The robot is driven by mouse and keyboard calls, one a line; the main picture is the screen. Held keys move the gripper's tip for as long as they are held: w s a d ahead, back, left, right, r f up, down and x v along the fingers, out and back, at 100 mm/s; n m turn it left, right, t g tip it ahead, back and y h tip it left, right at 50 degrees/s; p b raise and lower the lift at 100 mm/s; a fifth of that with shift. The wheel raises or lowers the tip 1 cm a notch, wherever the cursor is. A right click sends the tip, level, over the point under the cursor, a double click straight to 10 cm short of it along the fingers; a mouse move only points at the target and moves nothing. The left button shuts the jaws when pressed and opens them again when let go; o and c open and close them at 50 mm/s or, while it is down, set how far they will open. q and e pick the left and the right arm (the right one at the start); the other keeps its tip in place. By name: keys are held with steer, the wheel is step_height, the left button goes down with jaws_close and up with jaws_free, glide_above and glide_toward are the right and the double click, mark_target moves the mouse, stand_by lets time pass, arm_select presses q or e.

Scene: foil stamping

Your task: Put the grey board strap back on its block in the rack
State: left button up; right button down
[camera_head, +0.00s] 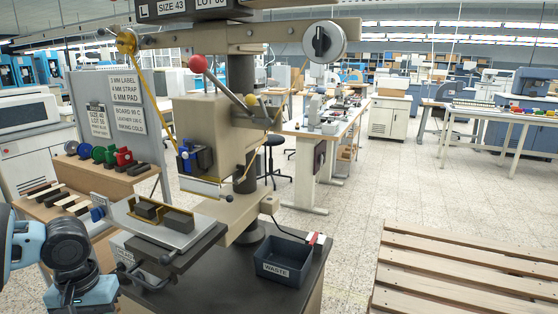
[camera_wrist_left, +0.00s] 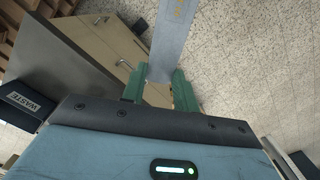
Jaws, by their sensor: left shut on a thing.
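In the left wrist view my left gripper (camera_wrist_left: 158,82) has its green fingers closed on the end of a long flat grey strap (camera_wrist_left: 168,42). The strap points away from the fingers and runs out of the top of the picture; faint yellow marks show on it. In the head view my left arm is at the lower left, with its hand cut off by the bottom edge, so fingers and strap are hidden there. The wooden rack (camera_head: 78,186) stands at the left, with several dark and pale bars lying on its blocks. Which block is the grey strap's I cannot tell.
The stamping press (camera_head: 215,125) stands right of the rack, its bed (camera_head: 172,232) jutting towards my arm. A dark waste bin (camera_head: 285,262) sits on the press bench. Coloured spools (camera_head: 104,155) line the rack's upper shelf. A wooden pallet (camera_head: 465,265) lies at the right.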

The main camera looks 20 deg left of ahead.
arm_select(q)
steer(key=shift+s+a+f, duration=0.35)
steer(key=shift+s+f, duration=0.25)
steer(key=shift+s, duration=0.1)
steer(key=shift+s+d+f+n, duration=0.1)
steer(key=shift+s+f+n, duration=0.2)
steer(key=shift+s+f, duration=0.25)
steer(key=shift+d+f, duration=0.1)
steer(key=shift+f, duration=0.1)
steer(key=shift+f, duration=0.15)
